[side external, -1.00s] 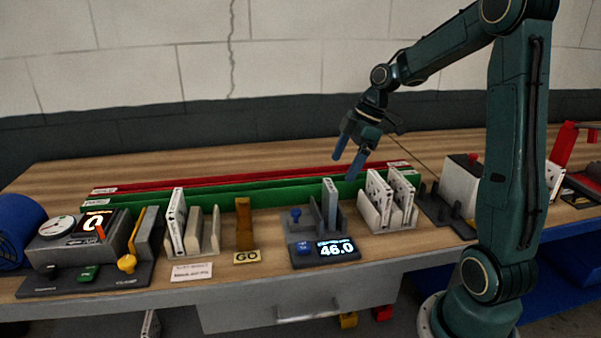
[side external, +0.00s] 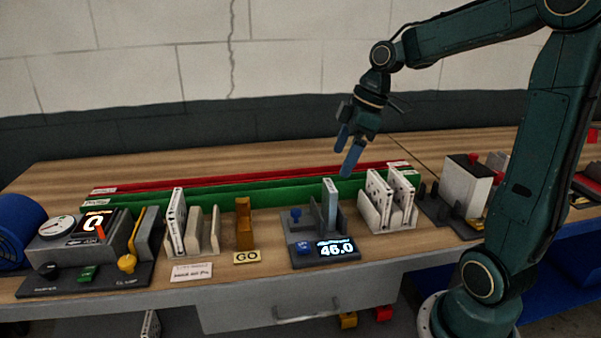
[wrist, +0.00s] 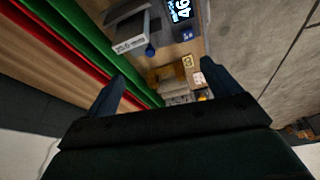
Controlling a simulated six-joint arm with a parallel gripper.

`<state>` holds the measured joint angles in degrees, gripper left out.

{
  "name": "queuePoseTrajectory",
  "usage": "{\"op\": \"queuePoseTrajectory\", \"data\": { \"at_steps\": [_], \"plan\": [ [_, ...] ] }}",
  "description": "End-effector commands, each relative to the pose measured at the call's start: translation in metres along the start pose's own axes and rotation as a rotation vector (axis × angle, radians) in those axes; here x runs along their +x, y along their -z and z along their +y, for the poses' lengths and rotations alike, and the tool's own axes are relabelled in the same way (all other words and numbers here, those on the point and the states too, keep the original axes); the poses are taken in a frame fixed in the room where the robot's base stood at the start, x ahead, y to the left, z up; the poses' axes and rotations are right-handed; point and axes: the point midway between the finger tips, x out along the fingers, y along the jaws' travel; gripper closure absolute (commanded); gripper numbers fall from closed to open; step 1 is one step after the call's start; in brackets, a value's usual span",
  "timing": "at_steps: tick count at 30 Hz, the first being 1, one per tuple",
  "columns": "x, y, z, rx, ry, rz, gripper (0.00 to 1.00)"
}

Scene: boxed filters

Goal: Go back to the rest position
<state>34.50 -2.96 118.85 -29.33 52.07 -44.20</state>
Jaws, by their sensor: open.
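My gripper (side external: 348,153) is open and empty. It hangs above the back part of the bench, over the green and red strips, fingers pointing down. In the wrist view its two blue fingers (wrist: 178,92) stand wide apart with nothing between them. A boxed filter (side external: 330,206) stands upright in the grey device with the display (side external: 338,247) reading about 46.0, below and in front of my gripper and apart from it. In the wrist view a light box-shaped thing in that device shows at the top (wrist: 131,38).
White filters stand in a rack (side external: 376,212) to the right and another rack (side external: 205,245) to the left. A gauge unit (side external: 75,238) with a yellow lever stands at far left. A white block (side external: 462,180) stands at right. A brown block (side external: 244,224) stands behind the GO label.

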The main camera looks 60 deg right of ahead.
Motion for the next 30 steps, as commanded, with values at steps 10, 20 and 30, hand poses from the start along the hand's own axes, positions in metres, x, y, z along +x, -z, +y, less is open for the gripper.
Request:
{"op": "queuePoseTrajectory", "data": {
  "at_steps": [10,20,30],
  "plan": [
    [-0.021,0.007,-0.08,0.194,-0.107,0.002,0.11],
    [-0.032,-0.016,-0.14,0.395,-0.188,0.067,0.11],
    [-0.033,-0.042,-0.168,0.548,-0.221,0.138,0.11]
  ]
}}
